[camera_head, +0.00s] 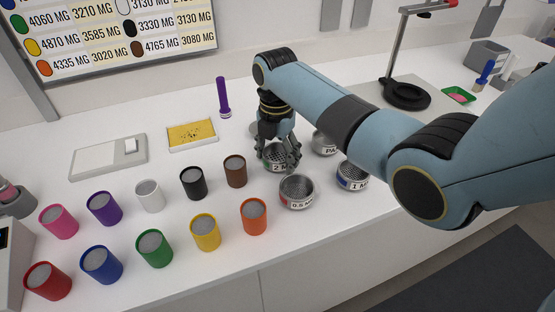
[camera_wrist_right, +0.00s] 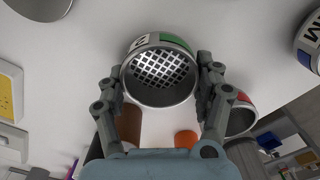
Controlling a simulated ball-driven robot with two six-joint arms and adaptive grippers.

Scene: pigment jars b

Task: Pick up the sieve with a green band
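The sieve with a green band (camera_head: 281,167) is a round metal cup labelled "2 M", on the white table among other sieves. In the right wrist view the sieve (camera_wrist_right: 160,78) shows its mesh floor and the green part of its band. My right gripper (camera_head: 281,152) comes down over it from above. In the wrist view the fingers of the gripper (camera_wrist_right: 162,70) lie against opposite sides of its wall, closed on it. Whether its base is clear of the table cannot be told. My left gripper is not in view.
A red-banded sieve (camera_head: 297,192) stands close in front, a blue-banded sieve (camera_head: 352,177) to the right, and a metal pan (camera_head: 325,145) behind. Several coloured jars, including a brown jar (camera_head: 235,171) and an orange jar (camera_head: 254,216), stand left. A stand (camera_head: 404,95) is behind.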

